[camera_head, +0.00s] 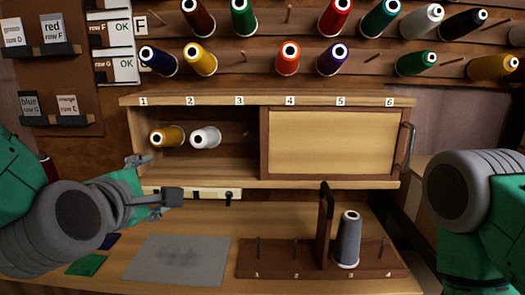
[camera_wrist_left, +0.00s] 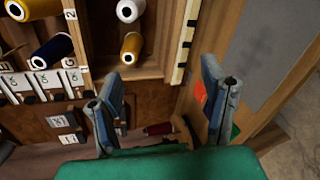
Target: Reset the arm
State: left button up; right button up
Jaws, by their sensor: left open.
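My left gripper (camera_head: 150,187) is in front of the lower left of the wooden cabinet (camera_head: 262,184), over the bench. In the left wrist view its two fingers (camera_wrist_left: 162,78) stand wide apart with nothing held between them. A dark red spool (camera_wrist_left: 158,129) shows beyond and below the fingers, apart from them. My right arm shows at the right edge of the head view, but its gripper is out of the picture.
The cabinet's open left half holds a gold spool (camera_head: 167,136) and a white spool (camera_head: 206,137); a panel (camera_head: 333,143) covers its right half. A grey spool (camera_head: 347,240) stands on a wooden rack (camera_head: 270,266) beside an upright divider (camera_head: 325,225). A grey mat (camera_head: 172,260) lies clear.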

pick_arm(q)
jog(key=s+a+f+m+g, duration=0.25)
jog(key=f+m, duration=0.25)
jog(key=f, duration=0.8)
jog(key=s+a+f+m+g, duration=0.1)
jog(key=s+f+m+g, duration=0.3)
jog(key=f, duration=0.8)
jog(key=s+a+f+m+g, duration=0.3)
jog(key=s+f+m, duration=0.3)
jog(key=s+f, duration=0.3)
jog(key=s+a+f+m+g, duration=0.3)
jog(key=s+f+m, duration=0.4)
jog(key=s+f, duration=0.3)
jog(key=shift+s+g+y, duration=0.3)
jog(key=shift+s+g, duration=0.45)
jog(key=shift+s, duration=0.5)
pick_arm(e)
jog(key=shift+w+a, duration=0.15)
jog(key=shift+w, duration=0.15)
pick_arm(q)
jog(key=shift+w+f, duration=0.15)
